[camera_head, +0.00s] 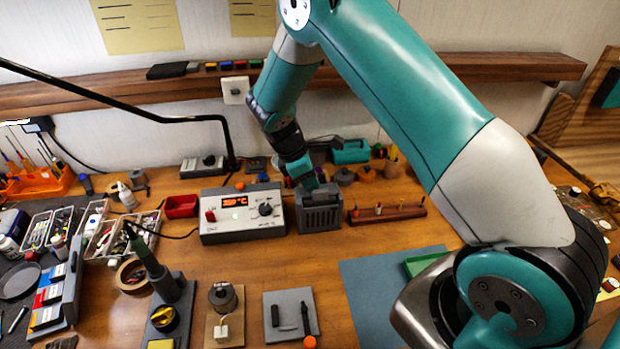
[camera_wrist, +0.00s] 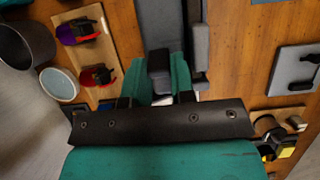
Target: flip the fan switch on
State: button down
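The dark grey fan unit (camera_head: 319,214), a box with a slatted front, stands on the bench beside a white control box. My gripper (camera_head: 309,182) reaches down from behind to its top and covers part of it. I cannot tell whether they touch. No fan switch can be made out clearly in the head view. In the wrist view, my gripper's teal fingers (camera_wrist: 165,80) lie below grey parts (camera_wrist: 160,22), probably of the fan. A dark block (camera_wrist: 159,66) shows at the fingers; what it is, and whether it is gripped, is unclear.
The white control box (camera_head: 242,215) with a red display and a knob stands close left of the fan. A wooden rack (camera_head: 387,213) is close right. A black lamp arm (camera_head: 130,105) crosses at upper left. The bench in front of the fan is partly free.

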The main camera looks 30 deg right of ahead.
jog(key=shift+d+r, duration=0.1)
jog(key=y, duration=0.1)
jog(key=d+t+y+b, duration=0.1)
jog(key=y+b, duration=0.1)
jog(key=shift+s+d+t, duration=0.15)
jog(key=shift+s+t, duration=0.1)
jog(key=shift+t, duration=0.05)
jog(key=y+b, duration=0.1)
jog(key=d+t+y+b, duration=0.1)
jog(key=y, duration=0.1)
jog(key=y+b, duration=0.1)
jog(key=shift+s+d+t+b, duration=0.15)
jog(key=shift+s+t+b, duration=0.15)
jog(key=shift+d+t+y+b, duration=0.1)
jog(key=shift+t+y+b, duration=0.3)
jog(key=shift+y, duration=0.4)
jog(key=shift+r, duration=0.15)
jog(key=c, duration=1.2)
grip_release()
jog(key=shift+s, duration=0.1)
jog(key=shift+c, duration=0.2)
